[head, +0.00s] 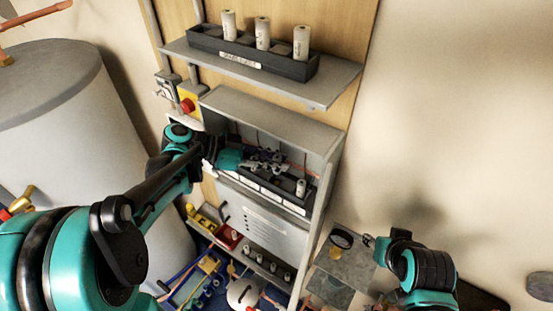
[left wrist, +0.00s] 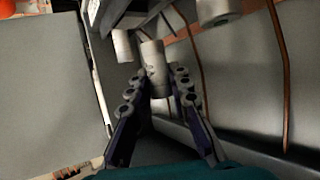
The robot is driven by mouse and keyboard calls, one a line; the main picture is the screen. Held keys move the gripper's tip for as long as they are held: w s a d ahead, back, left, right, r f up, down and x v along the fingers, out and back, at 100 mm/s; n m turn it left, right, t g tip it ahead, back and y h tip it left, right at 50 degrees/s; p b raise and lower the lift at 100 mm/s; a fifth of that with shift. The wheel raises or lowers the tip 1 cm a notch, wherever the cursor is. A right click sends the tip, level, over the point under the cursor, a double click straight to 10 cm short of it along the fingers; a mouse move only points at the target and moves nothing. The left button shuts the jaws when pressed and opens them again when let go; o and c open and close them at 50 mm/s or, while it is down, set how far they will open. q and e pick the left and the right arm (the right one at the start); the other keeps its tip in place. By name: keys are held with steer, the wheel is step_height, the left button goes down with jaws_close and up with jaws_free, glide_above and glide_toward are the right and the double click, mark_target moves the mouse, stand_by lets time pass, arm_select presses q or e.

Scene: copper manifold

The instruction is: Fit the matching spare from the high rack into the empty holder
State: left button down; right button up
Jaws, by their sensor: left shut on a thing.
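The high rack (head: 215,43) is a dark tray on a grey shelf, with three pale cylinders (head: 262,33) standing in it. Below it, an open grey cabinet holds a dark holder row (head: 293,208); one pale cylinder (head: 300,187) stands at its right end. My left gripper (head: 275,163) is inside the cabinet, above the row. In the left wrist view its fingers (left wrist: 158,90) are shut on a pale cylinder (left wrist: 153,65). Whether that cylinder is seated cannot be told. My right gripper (head: 370,240) is low at the right; its jaws are too small to read.
A red button (head: 187,105) sits left of the cabinet. The cabinet's side wall and top edge (head: 270,108) surround my left gripper closely. Copper pipes (left wrist: 280,70) run behind it. Several small cylinders (head: 260,259) stand lower down. A large grey tank (head: 50,85) is at left.

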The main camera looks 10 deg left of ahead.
mark_target(276, 173)
arm_select(q)
steer(key=shift+s+f, duration=0.2)
steer(key=shift+s, duration=0.05)
steer(key=shift+f+b, duration=0.25)
steer(key=shift+b, duration=0.1)
steer(key=shift+w+f+b, duration=0.35)
steer(key=shift+f+b, duration=0.1)
steer(key=shift+f, duration=0.4)
steer(key=shift+r, duration=0.1)
steer(key=shift+s, duration=0.15)
steer(key=shift+s, duration=0.1)
steer(key=shift+f+b, duration=0.25)
steer(key=shift+b, duration=0.15)
steer(key=shift+f+b, duration=0.8)
steer(key=shift+f, duration=0.15)
